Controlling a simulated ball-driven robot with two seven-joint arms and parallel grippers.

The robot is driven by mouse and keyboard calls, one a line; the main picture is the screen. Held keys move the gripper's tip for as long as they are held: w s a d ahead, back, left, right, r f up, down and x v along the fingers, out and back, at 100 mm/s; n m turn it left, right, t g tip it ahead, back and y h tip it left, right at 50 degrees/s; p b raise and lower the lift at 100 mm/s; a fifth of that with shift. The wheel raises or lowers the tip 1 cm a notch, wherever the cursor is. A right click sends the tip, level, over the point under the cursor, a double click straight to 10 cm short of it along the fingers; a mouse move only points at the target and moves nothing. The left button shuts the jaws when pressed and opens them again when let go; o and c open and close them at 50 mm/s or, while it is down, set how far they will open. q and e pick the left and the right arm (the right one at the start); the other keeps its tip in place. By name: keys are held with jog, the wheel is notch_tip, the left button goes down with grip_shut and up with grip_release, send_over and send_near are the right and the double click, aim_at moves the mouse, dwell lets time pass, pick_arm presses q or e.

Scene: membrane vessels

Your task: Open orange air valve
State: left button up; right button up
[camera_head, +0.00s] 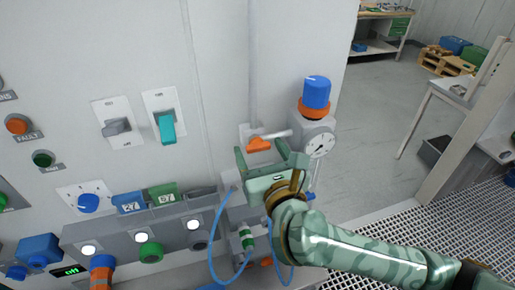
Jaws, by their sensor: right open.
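The orange air valve handle (259,145) sits on a grey fitting on the wall panel, below and left of a regulator with a blue knob (316,92) and an orange ring. My right gripper (273,156) is at the valve, its two green fingers spread open on either side near the orange handle. Whether a finger touches the handle cannot be told. The gripper body hides the fitting below the handle. My left gripper is not in view.
A pressure gauge (319,144) is close to the right of the gripper. Blue hoses (213,243) loop below it. Switches, including a teal lever (167,127), are on the left wall. Open floor (384,110) and a white table (446,88) lie to the right.

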jog(key=shift+s, duration=0.1)
jog(key=c, duration=1)
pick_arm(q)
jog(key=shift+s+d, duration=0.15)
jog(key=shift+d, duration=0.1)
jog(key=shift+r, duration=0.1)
